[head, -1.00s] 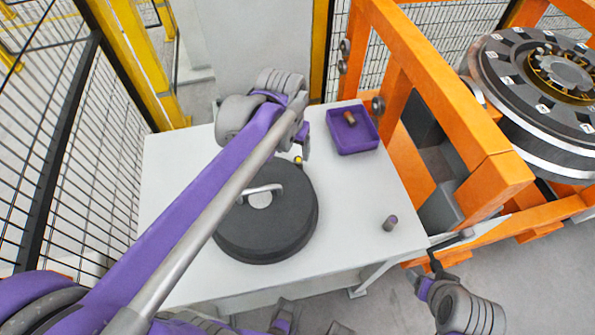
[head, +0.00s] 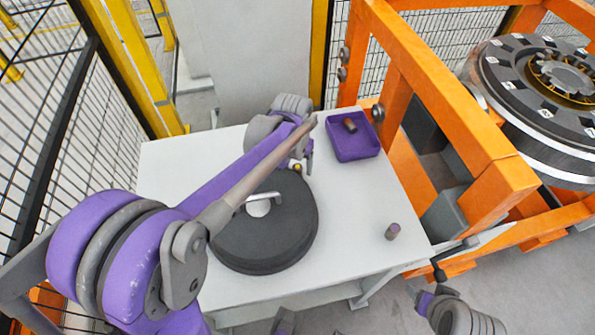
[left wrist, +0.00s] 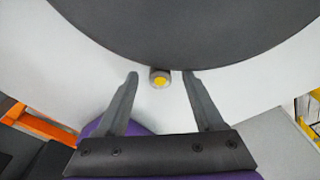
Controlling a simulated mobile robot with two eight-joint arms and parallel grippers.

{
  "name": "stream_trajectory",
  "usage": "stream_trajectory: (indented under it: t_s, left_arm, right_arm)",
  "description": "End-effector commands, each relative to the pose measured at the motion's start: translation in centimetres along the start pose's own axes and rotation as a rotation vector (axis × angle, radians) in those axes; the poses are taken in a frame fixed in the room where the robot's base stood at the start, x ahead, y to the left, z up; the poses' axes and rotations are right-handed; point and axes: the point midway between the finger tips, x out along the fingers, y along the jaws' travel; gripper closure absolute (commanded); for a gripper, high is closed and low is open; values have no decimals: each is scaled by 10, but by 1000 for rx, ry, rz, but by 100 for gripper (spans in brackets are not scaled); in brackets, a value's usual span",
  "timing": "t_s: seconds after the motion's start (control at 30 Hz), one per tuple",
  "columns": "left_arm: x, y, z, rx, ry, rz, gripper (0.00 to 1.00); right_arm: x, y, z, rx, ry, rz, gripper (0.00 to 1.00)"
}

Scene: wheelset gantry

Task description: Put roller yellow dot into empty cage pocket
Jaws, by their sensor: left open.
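The roller with the yellow dot (head: 297,167) stands on the white table, just behind the dark round lid. The left wrist view shows its yellow-dotted end (left wrist: 159,77) between the fingertips of my left gripper (left wrist: 160,84). That gripper is open, with a gap on both sides of the roller; its fingers are largely hidden in the head view (head: 304,162). The golden cage (head: 567,76) sits in the large round wheel bearing at right; I cannot tell which pocket is empty. Part of my right arm shows at bottom right, but its fingers are not clear.
The dark lid (head: 265,235) with a metal handle fills the table's middle. A purple tray (head: 355,150) holds a brownish roller (head: 349,125). Another small roller (head: 392,231) stands at the table's right side. The orange gantry frame (head: 480,180) stands between table and bearing.

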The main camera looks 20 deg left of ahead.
Motion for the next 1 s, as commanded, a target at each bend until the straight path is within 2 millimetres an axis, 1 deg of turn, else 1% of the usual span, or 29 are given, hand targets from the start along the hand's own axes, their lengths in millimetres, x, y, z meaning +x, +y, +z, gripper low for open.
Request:
stream_trajectory:
  t_s: [0.03,0.13,0.37,0.4,0.77,0.8,1.0]
  left_arm:
    - [8,0,0,0,0,0,31]
    - [16,0,0,0,0,0,31]
    - [17,0,0,0,0,0,31]
    - [17,0,0,0,0,0,33]
    - [17,0,0,0,0,0,97]
    - [17,0,0,0,0,0,100]
    - [17,0,0,0,0,0,100]
  right_arm:
    - [1,0,1,0,0,0,31]
    - [2,0,1,0,-1,0,31]
    - [2,0,1,0,-1,0,31]
    - [2,0,1,0,-1,0,31]
    - [2,0,1,0,-1,0,31]
    - [2,0,1,0,-1,0,31]
    - [2,0,1,0,-1,0,31]
